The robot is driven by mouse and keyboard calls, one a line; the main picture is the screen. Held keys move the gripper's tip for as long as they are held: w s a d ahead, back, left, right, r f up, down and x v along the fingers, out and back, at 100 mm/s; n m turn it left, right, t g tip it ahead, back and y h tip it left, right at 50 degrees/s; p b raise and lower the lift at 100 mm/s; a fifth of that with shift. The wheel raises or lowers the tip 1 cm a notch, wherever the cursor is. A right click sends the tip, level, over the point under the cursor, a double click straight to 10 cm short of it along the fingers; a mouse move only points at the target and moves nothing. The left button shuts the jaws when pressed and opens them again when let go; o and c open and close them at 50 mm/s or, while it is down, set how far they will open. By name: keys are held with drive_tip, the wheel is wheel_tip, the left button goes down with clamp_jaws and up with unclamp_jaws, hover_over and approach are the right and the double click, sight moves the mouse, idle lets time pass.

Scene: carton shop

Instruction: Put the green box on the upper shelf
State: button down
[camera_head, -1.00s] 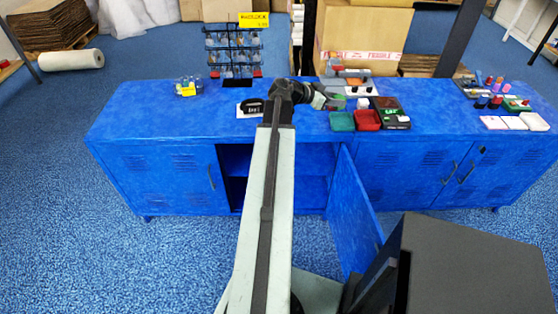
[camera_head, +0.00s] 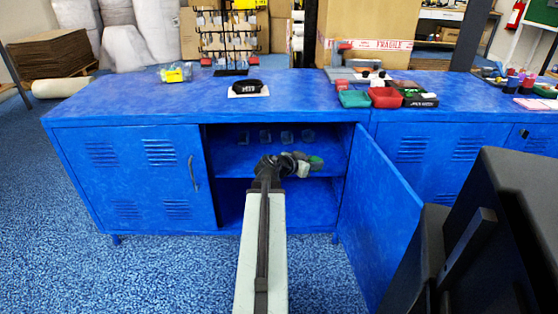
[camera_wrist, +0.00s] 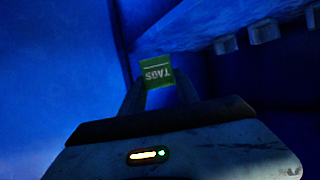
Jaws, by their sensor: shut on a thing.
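My gripper is at about the height of this shelf. I cannot tell how far inside it is.
The cupboard's right door (camera_head: 375,210) stands open toward me. The left door (camera_head: 138,180) is shut. Red (camera_head: 384,97) and teal (camera_head: 354,99) trays, a wire rack (camera_head: 230,45) and a black item on a white card (camera_head: 247,89) stand on top. The lower compartment looks empty.

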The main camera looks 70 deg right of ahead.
drive_tip(key=w+d, duration=0.1)
drive_tip(key=w, duration=0.4)
drive_tip(key=w+d+f, duration=0.1)
drive_tip(key=w, duration=0.4)
drive_tip(key=w+d+b, duration=0.1)
drive_tip(key=w+d, duration=0.1)
drive_tip(key=w, duration=0.4)
drive_tip(key=shift+f, duration=0.4)
wheel_tip(320, 180, down, 4)
drive_tip(key=b, duration=0.4)
drive_tip(key=shift+r, duration=0.25)
drive_tip(key=shift+f, duration=0.15)
drive_tip(key=c, duration=0.9)
unclamp_jaws()
drive_tip(key=shift+s, duration=0.1)
